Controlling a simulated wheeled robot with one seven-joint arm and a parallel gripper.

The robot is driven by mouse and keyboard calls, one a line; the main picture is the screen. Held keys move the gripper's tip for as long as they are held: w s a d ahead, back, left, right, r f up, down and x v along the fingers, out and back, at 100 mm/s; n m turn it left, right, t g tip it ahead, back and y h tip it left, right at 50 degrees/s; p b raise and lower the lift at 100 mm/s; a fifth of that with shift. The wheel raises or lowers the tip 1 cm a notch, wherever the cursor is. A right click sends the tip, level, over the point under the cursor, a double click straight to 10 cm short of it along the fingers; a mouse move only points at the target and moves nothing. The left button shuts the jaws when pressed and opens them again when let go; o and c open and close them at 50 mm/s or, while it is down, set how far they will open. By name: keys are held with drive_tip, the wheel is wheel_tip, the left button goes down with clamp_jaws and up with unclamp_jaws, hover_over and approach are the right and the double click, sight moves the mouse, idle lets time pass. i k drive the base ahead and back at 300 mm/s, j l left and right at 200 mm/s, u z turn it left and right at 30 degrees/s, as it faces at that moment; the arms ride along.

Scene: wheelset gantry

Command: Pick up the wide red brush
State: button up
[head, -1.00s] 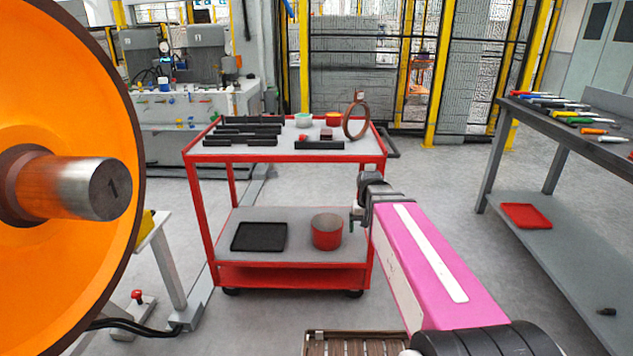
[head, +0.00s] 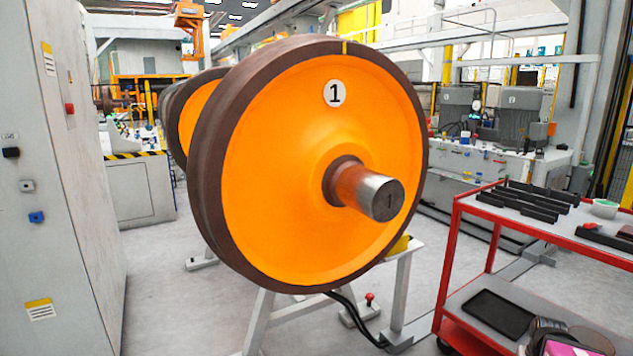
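I do not see the wide red brush anywhere in the head view. My gripper (head: 545,334) shows only in part at the bottom right corner, at the end of my pink arm, in front of the cart's lower shelf. Its fingers cannot be made out, so I cannot tell whether it is open or holds anything.
A large orange wheel (head: 290,170) marked 1 stands on a grey stand in the middle. A red cart (head: 465,205) at right carries black bars, a pale green bowl (head: 604,208) and a black tray (head: 497,312). A grey cabinet (head: 75,180) stands left.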

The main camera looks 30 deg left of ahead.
sight(592, 225)
drive_tip(key=i+u, duration=0.1)
drive_tip(key=u, duration=0.3)
drive_tip(key=l+u, duration=0.15)
drive_tip(key=u, duration=0.3)
drive_tip(key=i+l+u, duration=0.1)
drive_tip(key=u, duration=0.3)
drive_tip(key=l+u, duration=0.15)
drive_tip(key=u, duration=0.3)
drive_tip(key=l, duration=0.45)
drive_tip(key=i+l, duration=0.15)
drive_tip(key=l, duration=0.35)
drive_tip(key=k, duration=0.3)
drive_tip(key=k+z, duration=0.2)
drive_tip(key=z, duration=0.25)
drive_tip(key=k+l+z, duration=0.1)
drive_tip(key=z, duration=0.4)
drive_tip(key=j+z, duration=0.85)
drive_tip(key=k+j+z, duration=0.15)
drive_tip(key=j+z, duration=0.3)
